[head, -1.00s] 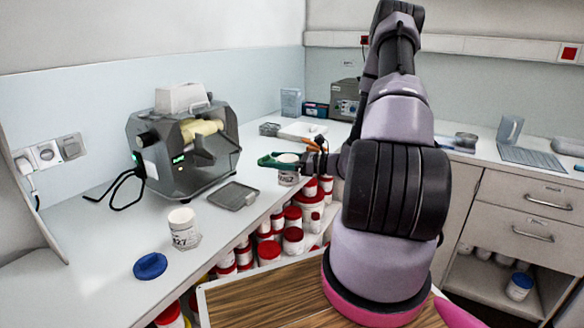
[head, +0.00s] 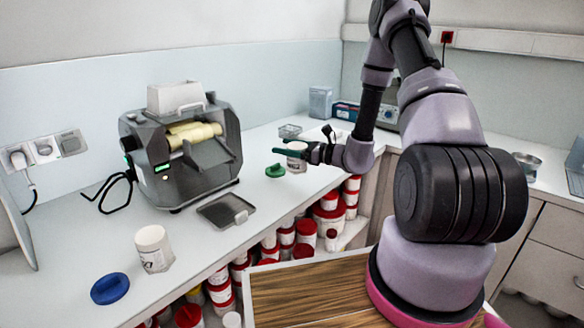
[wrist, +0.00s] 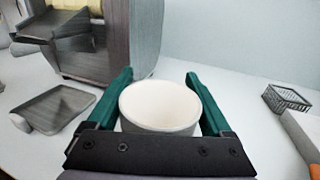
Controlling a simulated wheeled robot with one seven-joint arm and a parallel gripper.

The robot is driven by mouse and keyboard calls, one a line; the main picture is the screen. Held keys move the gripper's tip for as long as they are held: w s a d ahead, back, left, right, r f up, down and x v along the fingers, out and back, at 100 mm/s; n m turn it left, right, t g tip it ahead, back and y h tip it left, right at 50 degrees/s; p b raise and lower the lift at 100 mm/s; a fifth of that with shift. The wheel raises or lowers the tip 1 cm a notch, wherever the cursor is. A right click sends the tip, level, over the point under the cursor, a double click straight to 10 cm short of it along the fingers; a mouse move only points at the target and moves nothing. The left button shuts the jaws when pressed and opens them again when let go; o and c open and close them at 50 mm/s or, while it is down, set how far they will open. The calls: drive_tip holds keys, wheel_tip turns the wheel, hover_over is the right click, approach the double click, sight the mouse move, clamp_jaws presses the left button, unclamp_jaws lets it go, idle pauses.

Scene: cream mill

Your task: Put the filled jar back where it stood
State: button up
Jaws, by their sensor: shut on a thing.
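A white labelled jar (head: 297,162) without a lid is held between the green fingers of my gripper (head: 288,152), near the front edge of the counter. In the wrist view the open jar (wrist: 160,106) shows a pale inside; I cannot tell its fill level. The fingers lie along both its sides. Whether its base touches the counter is unclear.
The grey mill (head: 182,150) with cream rollers stands at the back, with a grey tray (head: 226,210) before it. A wire basket (head: 290,131) stands behind the held jar. Red-lidded tubs (head: 305,230) fill the shelf below. Counter between tray and second jar is clear.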

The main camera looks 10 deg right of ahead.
drive_tip(key=shift+f, duration=2.75)
drive_tip(key=shift+f, duration=0.15)
drive_tip(key=o, duration=1.1)
